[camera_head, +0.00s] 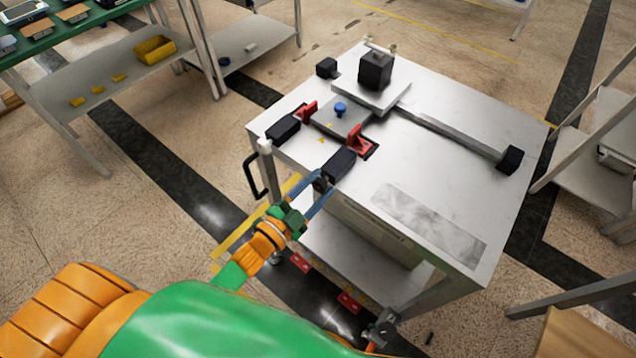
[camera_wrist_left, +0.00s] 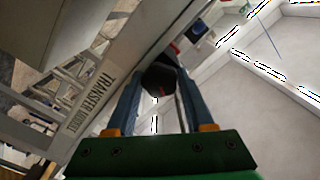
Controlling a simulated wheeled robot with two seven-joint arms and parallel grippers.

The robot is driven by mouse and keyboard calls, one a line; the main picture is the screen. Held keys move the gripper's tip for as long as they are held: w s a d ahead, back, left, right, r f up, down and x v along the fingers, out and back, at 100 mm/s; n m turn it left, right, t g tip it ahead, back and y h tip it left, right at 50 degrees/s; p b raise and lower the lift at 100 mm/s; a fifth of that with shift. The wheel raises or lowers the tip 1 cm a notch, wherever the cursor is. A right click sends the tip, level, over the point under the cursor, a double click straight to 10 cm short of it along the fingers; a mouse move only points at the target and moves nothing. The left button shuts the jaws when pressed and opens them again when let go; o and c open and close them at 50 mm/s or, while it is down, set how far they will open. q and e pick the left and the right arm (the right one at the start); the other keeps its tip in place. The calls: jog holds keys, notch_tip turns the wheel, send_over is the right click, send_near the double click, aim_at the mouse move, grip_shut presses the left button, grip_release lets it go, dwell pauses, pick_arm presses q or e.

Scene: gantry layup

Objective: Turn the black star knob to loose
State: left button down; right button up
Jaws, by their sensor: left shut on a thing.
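The black star knob (camera_head: 320,183) sits at the near edge of the white-topped cart, just below a black clamp handle. In the left wrist view the dark knob (camera_wrist_left: 158,81) lies between the two blue fingers. My left gripper (camera_head: 323,188) reaches up to it from the lower left and is shut on it, one finger on each side; it also shows in the left wrist view (camera_wrist_left: 159,84). The fingers partly hide the knob in the head view, and its turn angle cannot be told.
The cart top (camera_head: 460,170) carries red clamps (camera_head: 357,141) with black handles, a blue knob (camera_head: 340,109), a black block (camera_head: 375,70) on a plate and a long rail (camera_head: 450,134). A black side handle (camera_head: 252,176) sticks out left of my gripper. The cart's right front is clear.

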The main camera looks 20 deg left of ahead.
pick_arm(q)
jog(key=n+p, duration=0.1)
jog(key=n, duration=0.5)
jog(key=shift+n, duration=0.3)
dwell(0.5)
jog(key=shift+c, duration=1.4)
grip_release()
jog(key=v, duration=0.7)
